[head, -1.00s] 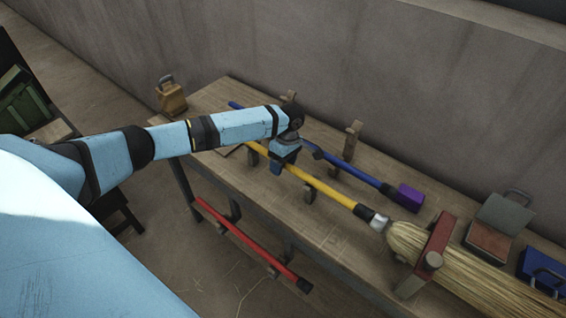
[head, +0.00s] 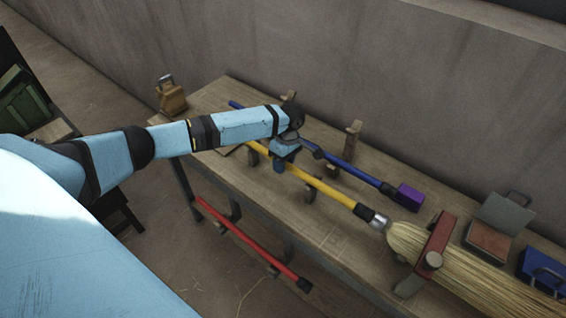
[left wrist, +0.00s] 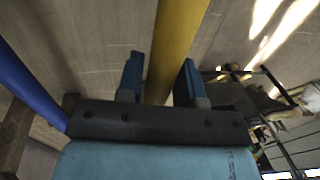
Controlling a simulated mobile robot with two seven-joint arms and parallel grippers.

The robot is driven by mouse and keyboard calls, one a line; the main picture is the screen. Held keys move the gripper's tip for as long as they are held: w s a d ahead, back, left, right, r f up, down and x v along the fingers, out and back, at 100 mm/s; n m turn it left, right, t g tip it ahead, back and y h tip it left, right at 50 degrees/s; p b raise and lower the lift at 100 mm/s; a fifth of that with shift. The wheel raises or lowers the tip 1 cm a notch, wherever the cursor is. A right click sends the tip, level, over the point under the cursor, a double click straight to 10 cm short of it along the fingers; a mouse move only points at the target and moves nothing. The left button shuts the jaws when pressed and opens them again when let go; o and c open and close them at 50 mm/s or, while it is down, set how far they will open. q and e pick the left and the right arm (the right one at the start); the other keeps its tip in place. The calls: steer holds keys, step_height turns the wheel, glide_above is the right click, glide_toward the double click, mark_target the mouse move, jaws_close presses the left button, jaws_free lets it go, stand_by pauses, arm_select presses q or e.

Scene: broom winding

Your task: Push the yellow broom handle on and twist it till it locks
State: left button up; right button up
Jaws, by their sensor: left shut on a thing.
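The yellow broom handle (head: 327,188) lies along the workbench on wooden rests. Its dark end meets the metal socket (head: 378,222) of the straw broom head (head: 465,275), which a red clamp (head: 438,240) holds at the right. Whether the joint is locked cannot be told. My left gripper (head: 285,158) is around the handle toward its left part. In the left wrist view the yellow handle (left wrist: 178,45) runs between the two blue fingers of the left gripper (left wrist: 162,82), which is shut on it. My right gripper is not in view.
A red handle (head: 240,235) hangs on the bench's front side. A metal box (head: 500,215) and a blue box (head: 545,268) stand at the right. A wall closes the back.

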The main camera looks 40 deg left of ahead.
arm_select(q)
steer(key=shift+d, duration=0.1)
steer(key=shift+s+d+t+p, duration=0.15)
steer(key=shift+t+p, duration=0.55)
steer(key=shift+p, duration=0.4)
steer(key=shift+t+p, duration=0.7)
steer(key=shift+p, duration=0.1)
steer(key=shift+d+t+p, duration=0.1)
steer(key=shift+t+p, duration=0.4)
steer(key=shift+p, duration=0.05)
steer(key=shift+f+t+h+p, duration=0.1)
steer(key=shift+t+h+p, duration=0.2)
steer(key=shift+t+p, duration=0.45)
steer(key=shift+t, duration=0.25)
